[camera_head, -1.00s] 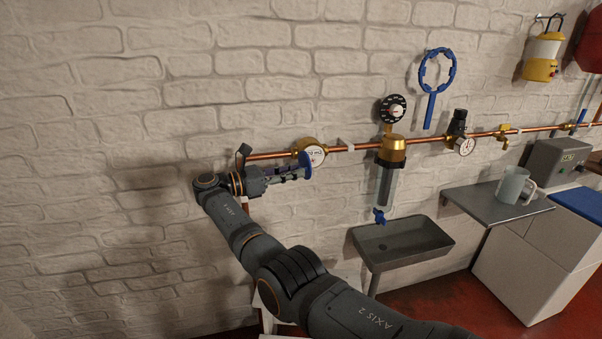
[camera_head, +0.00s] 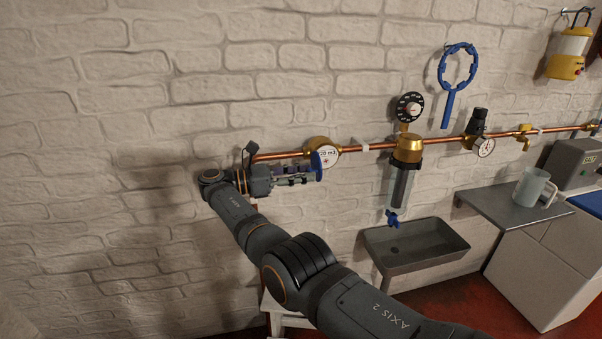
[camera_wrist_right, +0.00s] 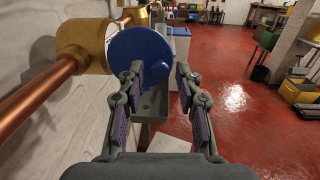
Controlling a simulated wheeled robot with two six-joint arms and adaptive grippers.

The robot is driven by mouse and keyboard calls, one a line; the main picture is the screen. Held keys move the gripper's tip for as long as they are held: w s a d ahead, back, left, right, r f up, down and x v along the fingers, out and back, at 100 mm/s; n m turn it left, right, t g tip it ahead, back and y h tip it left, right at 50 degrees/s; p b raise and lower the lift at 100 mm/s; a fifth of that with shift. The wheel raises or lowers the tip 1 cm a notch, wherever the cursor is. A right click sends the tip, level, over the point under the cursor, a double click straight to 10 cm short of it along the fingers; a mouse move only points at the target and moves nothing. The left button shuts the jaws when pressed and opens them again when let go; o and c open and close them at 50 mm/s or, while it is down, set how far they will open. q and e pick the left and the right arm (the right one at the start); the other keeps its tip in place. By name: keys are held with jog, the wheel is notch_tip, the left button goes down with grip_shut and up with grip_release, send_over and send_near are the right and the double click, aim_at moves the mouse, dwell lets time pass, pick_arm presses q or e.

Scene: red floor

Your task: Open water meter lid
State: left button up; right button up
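The water meter (camera_head: 326,142) is a brass body on the copper pipe, with a white dial (camera_head: 328,158) facing out. Its blue round lid (camera_head: 317,167) stands out from the body, seen nearly edge-on beside the uncovered dial. In the right wrist view the lid (camera_wrist_right: 140,52) is a broad blue disc next to the brass body (camera_wrist_right: 82,46). My right gripper (camera_head: 308,177) is beside the lid. In the wrist view its two fingers (camera_wrist_right: 160,72) are apart with nothing gripped; the left fingertip overlaps the lid, but contact is unclear. My left gripper is not in view.
The copper pipe (camera_head: 380,145) runs along the white brick wall. To the right are a clear filter (camera_head: 402,185), a pressure gauge (camera_head: 486,147) and a blue ring wrench (camera_head: 458,75). A grey sink (camera_head: 415,245) is below. Open red floor lies at right in the wrist view.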

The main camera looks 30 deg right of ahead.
jog(key=shift+o, duration=0.2)
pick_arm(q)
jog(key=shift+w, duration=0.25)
pick_arm(e)
notch_tip(320, 180, up, 10)
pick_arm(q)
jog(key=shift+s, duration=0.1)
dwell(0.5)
